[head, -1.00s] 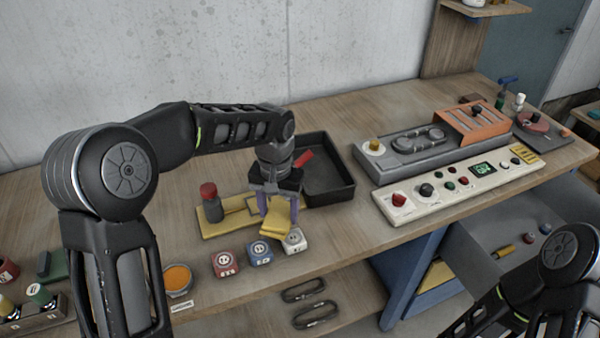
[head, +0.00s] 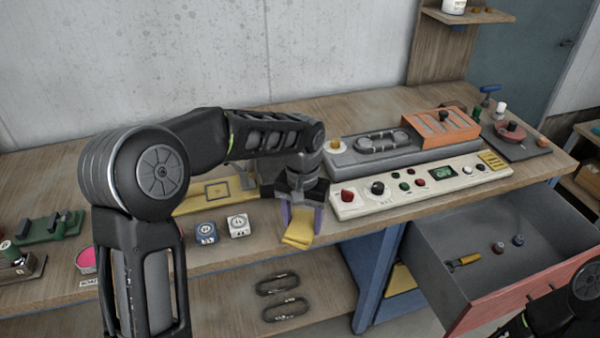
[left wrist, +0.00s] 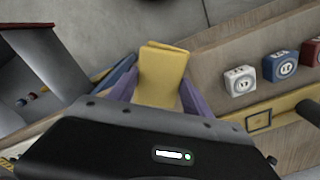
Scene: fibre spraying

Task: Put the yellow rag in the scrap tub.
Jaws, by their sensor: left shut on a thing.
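The yellow rag (head: 298,240) is a folded yellow piece hanging from my left gripper (head: 302,217). The gripper is shut on it and holds it by the bench's front edge, left of the open drawer. In the left wrist view the rag (left wrist: 162,74) sits between the two purple fingers (left wrist: 155,95). I cannot make out a scrap tub for certain. The black tray seen earlier on the bench is now mostly hidden behind my left arm. My right gripper is out of view; only part of that arm shows at the lower right.
The control panel (head: 415,187) stands right of the rag. The drawer (head: 470,235) is open, with small parts inside. A blue die (head: 205,233) and a white die (head: 238,225) stand left of the gripper. Two dark rings (head: 285,309) lie on the lower shelf (head: 215,300).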

